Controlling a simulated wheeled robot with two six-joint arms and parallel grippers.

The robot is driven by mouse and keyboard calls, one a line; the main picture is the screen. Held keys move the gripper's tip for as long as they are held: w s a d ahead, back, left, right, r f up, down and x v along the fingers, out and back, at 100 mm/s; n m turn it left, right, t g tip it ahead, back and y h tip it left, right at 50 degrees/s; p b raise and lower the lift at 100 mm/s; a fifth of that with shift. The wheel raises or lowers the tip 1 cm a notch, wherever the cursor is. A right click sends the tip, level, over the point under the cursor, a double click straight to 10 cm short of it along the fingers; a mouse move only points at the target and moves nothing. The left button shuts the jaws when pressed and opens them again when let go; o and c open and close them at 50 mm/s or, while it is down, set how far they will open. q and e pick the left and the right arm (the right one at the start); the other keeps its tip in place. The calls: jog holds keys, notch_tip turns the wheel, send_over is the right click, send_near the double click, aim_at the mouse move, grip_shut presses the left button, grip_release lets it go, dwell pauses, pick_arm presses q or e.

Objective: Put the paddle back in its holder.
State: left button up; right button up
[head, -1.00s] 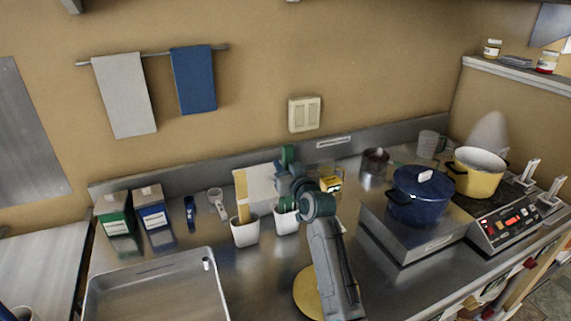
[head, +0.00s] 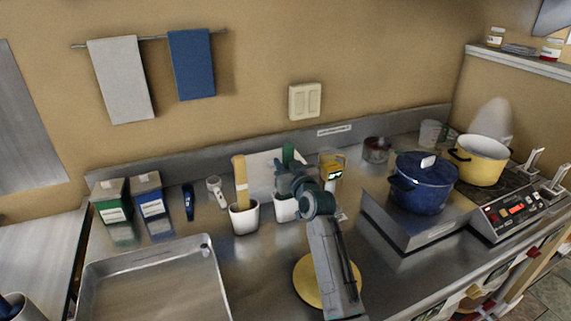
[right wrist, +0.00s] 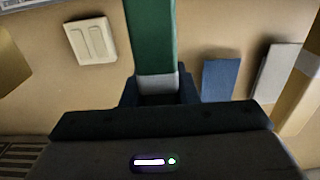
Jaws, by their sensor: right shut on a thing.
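The green paddle (head: 289,154) stands roughly upright, its top showing above my right gripper (head: 287,180). The right gripper is shut on it; the green shaft (right wrist: 152,45) also rises from between the jaws (right wrist: 158,88) in the right wrist view. A white holder (head: 284,208) stands just behind and below the gripper, partly covered by it. The paddle's lower end is hidden, so I cannot tell whether it is inside this holder. A second white holder (head: 244,217) to the left has a wooden paddle (head: 240,180) in it. My left gripper is out of view.
A yellow round lid or disc (head: 305,282) lies under my right arm. A large metal tray (head: 155,285) is at front left. A blue pot (head: 422,185) and a yellow pot (head: 482,162) stand to the right. Green and blue boxes stand at back left.

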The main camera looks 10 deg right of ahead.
jog(key=o, duration=1.1)
jog(key=shift+s, duration=0.1)
jog(key=shift+s+f, duration=0.1)
jog(key=shift+s, duration=0.15)
jog(key=s+b, duration=0.1)
jog(key=s, duration=0.2)
jog(key=s+d+b, duration=0.1)
jog(key=s, duration=0.2)
jog(key=s+d+b, duration=0.1)
jog(key=s, duration=0.3)
